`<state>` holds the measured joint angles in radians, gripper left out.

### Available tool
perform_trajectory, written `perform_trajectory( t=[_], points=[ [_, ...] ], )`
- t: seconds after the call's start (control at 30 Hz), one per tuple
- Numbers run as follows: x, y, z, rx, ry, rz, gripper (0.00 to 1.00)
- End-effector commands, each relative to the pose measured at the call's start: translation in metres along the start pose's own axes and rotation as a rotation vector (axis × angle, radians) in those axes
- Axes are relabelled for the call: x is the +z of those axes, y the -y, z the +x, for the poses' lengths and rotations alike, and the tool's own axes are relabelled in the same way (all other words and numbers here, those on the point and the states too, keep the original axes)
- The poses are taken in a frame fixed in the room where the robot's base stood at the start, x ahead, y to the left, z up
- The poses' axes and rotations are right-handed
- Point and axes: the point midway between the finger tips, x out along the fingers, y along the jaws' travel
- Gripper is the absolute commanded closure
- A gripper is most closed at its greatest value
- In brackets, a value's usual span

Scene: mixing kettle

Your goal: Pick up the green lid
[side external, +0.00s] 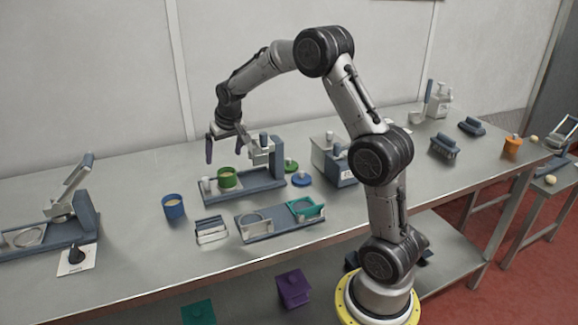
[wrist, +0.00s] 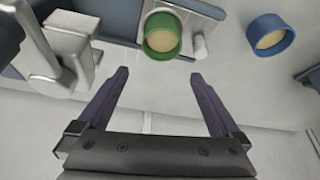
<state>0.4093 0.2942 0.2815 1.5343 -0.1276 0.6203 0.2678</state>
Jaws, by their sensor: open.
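The green lid (side external: 291,167) is a small round disc with a knob. It lies on the table in the side view, right of the press-like stand and just behind the blue lid (side external: 302,180). My gripper (side external: 225,148) is open and empty, raised above the table to the left of the green lid. The green cup (side external: 227,179), with pale contents, sits on the stand's base below my gripper. The wrist view shows both open fingers (wrist: 160,77) with nothing between them and the green cup (wrist: 160,43) beyond. The green lid is not in the wrist view.
The stand (side external: 265,160) with its raised lever is beside my gripper. A blue cup (side external: 174,207) is at left, also in the wrist view (wrist: 271,37). A grey box (side external: 330,160) is right of the lids. A two-place tray (side external: 280,219) lies in front.

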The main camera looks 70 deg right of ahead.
Motion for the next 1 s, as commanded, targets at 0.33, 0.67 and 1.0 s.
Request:
perform_trajectory(
  t=[0.33,0.67,1.0],
  points=[
    [-0.004,0.0,-0.006,0.0,-0.003,0.001,0.0],
    [-0.042,-0.016,-0.08,0.013,0.032,-0.137,0.0],
    [-0.052,-0.077,-0.075,-0.007,0.16,-0.727,0.0]
  ],
)
